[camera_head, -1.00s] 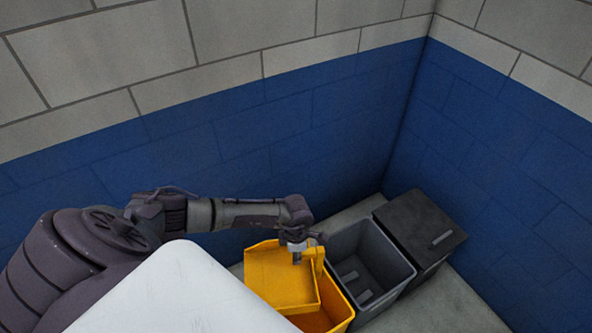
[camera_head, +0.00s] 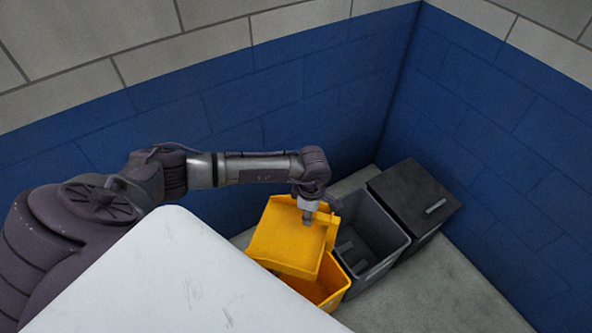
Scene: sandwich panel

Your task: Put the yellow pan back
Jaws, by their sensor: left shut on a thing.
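The yellow pan (camera_head: 284,243) is a shallow tray-like piece, tilted over a yellow bin (camera_head: 327,284). My left gripper (camera_head: 307,216) is shut on the pan at its upper right edge, coming down from above. The bin under the pan is partly open to view at the front and right; its inside looks empty where it shows. The pan hides the rest of the bin. I cannot tell whether the pan touches the bin's rim. My right gripper is not in view.
A grey open bin (camera_head: 390,262) stands right of the yellow bin, close to my left gripper. A dark lidded bin (camera_head: 418,192) stands beyond it. Blue walls (camera_head: 300,120) meet in a corner behind. Bare floor (camera_head: 440,295) lies at the lower right.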

